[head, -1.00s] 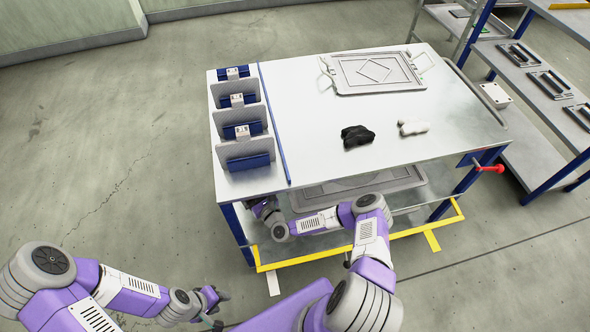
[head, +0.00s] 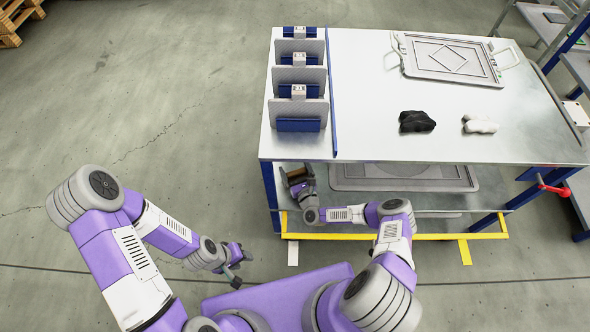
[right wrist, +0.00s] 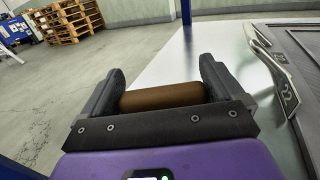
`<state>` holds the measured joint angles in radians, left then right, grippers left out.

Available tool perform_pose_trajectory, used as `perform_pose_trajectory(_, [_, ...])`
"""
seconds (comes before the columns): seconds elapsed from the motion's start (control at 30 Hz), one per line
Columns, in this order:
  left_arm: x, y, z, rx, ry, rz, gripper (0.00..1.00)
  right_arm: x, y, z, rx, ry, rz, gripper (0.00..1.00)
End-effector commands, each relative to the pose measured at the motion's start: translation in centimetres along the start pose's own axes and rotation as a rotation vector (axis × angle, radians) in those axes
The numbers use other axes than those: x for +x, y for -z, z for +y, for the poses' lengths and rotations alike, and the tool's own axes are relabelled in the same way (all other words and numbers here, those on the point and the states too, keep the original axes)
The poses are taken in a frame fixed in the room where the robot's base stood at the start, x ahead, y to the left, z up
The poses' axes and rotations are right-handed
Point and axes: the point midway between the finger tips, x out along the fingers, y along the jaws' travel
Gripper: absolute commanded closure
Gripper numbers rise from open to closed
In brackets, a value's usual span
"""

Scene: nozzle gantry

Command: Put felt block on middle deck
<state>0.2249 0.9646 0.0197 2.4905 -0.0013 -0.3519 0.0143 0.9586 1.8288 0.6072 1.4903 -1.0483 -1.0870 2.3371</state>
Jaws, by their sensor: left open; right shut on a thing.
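My right gripper (right wrist: 163,92) is shut on a brown block with rounded edges, which I take as the felt block (right wrist: 165,97). In the head view, my right gripper (head: 299,183) and the block (head: 296,175) are at the left end of the middle deck (head: 460,200), below the table top's front edge. I cannot tell whether the block touches the deck. In the right wrist view, the pale deck surface (right wrist: 180,65) lies beyond and right of the block. My left gripper (head: 236,258) is open and empty over the floor, left of the table.
A grey tray (head: 350,184) lies on the middle deck, right of my right gripper. The table top (head: 370,130) overhangs the deck and carries a rack of blue holders (head: 299,125), a black cloth-like lump (head: 416,121), a white lump (head: 480,126) and another tray (head: 450,78).

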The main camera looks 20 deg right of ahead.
Motion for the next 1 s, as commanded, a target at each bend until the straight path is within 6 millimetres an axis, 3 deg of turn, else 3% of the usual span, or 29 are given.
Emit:
perform_pose_trajectory(0.17, [0.0,0.0,0.0,0.0,0.0,0.0,0.57,0.0,0.3,0.0,-0.001,0.001,0.0,0.39])
perform_pose_trajectory(0.2, [0.0,0.0,0.0,0.0,0.0,0.0,0.57,0.0,0.2,0.0,-0.001,0.001,0.0,0.0])
perform_pose_trajectory(0.57, [-0.2,0.0,0.1,0.0,0.0,0.0,0.57,-0.5,-0.1,0.0,0.002,0.0,0.002,0.0])
perform_pose_trajectory(1.0, [-2.0,-0.1,0.7,0.0,0.0,0.0,0.57,-9.3,-0.2,-0.1,0.001,0.002,0.002,0.0])
